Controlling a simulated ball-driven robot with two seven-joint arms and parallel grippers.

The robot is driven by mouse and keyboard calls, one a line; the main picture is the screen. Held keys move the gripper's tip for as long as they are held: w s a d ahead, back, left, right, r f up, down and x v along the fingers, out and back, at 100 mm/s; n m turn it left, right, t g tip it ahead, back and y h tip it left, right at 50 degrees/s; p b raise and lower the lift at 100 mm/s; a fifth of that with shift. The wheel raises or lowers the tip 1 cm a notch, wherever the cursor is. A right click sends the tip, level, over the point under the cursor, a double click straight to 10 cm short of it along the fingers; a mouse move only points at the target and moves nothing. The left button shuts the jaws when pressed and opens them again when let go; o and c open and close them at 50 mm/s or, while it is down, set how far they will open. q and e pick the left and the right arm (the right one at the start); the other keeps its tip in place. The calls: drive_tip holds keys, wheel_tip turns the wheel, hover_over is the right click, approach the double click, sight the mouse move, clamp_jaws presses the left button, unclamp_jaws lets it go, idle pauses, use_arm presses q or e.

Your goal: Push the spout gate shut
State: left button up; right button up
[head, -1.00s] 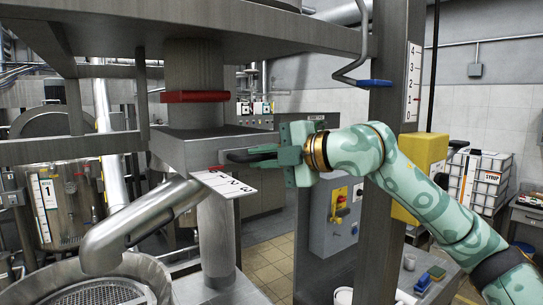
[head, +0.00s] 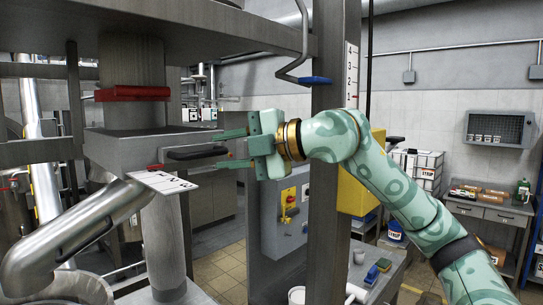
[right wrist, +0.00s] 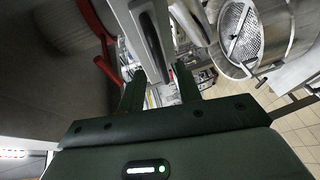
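The spout gate's dark handle (head: 197,152) sticks out along the front of the grey metal box above the slanted steel spout (head: 75,230). A white scale plate (head: 160,182) with a small red pointer lies below it. My right gripper (head: 215,151) is open, its green fingers reaching left, one above and one below the handle's right end in the head view. In the right wrist view the handle (right wrist: 152,40) lies ahead, between the open fingertips. I cannot tell whether the fingers touch it. My left gripper is not in view.
A red collar (head: 132,93) rings the pipe above the box. A steel post (head: 325,190) with a number scale stands close by the right arm. A blue-tipped hook handle (head: 314,80) hangs above. A strainer basket (right wrist: 240,35) shows in the right wrist view.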

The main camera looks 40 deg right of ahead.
drive_tip(key=b+v, duration=0.3)
drive_tip(key=v, duration=0.8)
drive_tip(key=shift+b, duration=0.4)
